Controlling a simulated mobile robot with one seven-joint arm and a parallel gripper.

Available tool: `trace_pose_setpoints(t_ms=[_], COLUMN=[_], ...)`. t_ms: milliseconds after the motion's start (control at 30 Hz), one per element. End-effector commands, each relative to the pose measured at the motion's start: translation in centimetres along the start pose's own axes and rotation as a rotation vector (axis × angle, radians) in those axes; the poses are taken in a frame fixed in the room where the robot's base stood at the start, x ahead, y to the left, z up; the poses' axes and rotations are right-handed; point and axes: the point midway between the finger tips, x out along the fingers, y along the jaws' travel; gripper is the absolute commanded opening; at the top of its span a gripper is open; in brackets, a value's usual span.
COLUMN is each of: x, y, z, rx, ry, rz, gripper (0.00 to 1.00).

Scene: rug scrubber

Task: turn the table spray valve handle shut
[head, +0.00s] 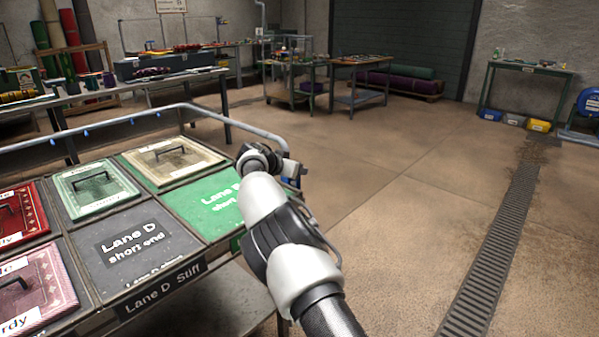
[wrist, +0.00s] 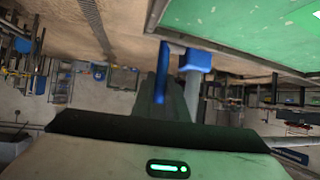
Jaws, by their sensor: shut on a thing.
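The valve handle (wrist: 181,88) is a blue lever in the middle of the wrist view, beside a blue valve body (wrist: 197,59) on a grey pipe. My gripper (wrist: 170,84) has its dark fingers at the lever and is shut on it. In the head view my arm reaches to the front right corner of the table, where the grey spray pipe (head: 215,109) comes down. There my wrist hides most of the handle and gripper; only a bit of blue shows. I cannot tell the handle's exact angle.
The table has several framed lanes with rug samples, a grey "Lane D" panel (head: 135,240) and a green panel (head: 222,208). Open concrete floor (head: 400,180) lies to the right, with a drain grate (head: 495,250). Workbenches stand at the back.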

Motion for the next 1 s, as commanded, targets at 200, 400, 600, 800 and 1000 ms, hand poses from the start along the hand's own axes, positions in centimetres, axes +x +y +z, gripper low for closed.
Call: trace_pose_setpoints(t_ms=[200,400,600,800,1000], x=[0.0,0.0,0.0,-1.4,-5.5], y=[0.1,0.1,0.0,-0.1,-0.2], z=[0.0,0.0,0.0,-0.1,-0.2], rx=[-0.002,-0.001,-0.001,-0.002,-0.003], ry=[0.001,0.001,0.0,0.0,0.0], rz=[0.001,0.001,0.0,-0.001,-0.003], gripper=[0.0,0.32,0.32,0.32,0.32])
